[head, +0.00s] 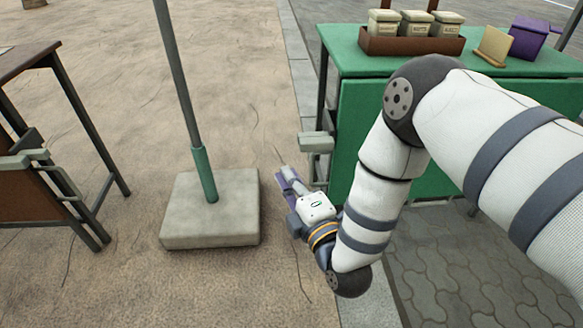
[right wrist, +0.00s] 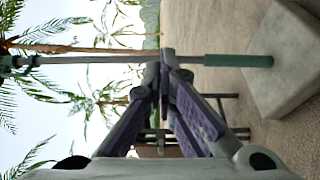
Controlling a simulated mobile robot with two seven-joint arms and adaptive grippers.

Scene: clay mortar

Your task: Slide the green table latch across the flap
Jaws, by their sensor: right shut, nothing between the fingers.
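The green table (head: 345,62) stands at the upper right in the head view, with a green flap (head: 356,125) hanging down its front. A pale grey-green block (head: 316,143) sticks out at the table's left end; I cannot tell whether it is the latch. My right gripper (head: 286,177) is shut and empty, low in front of this block and apart from it. In the right wrist view its purple-padded fingers (right wrist: 163,75) meet at the tips. My arm hides much of the flap. My left gripper is not in view.
A pole with a green sleeve (head: 204,172) rises from a square stone base (head: 210,235) just left of my right gripper. A brown table (head: 22,58) stands at far left. A brown tray (head: 410,46) of jars and a purple box (head: 527,38) rest on the green table.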

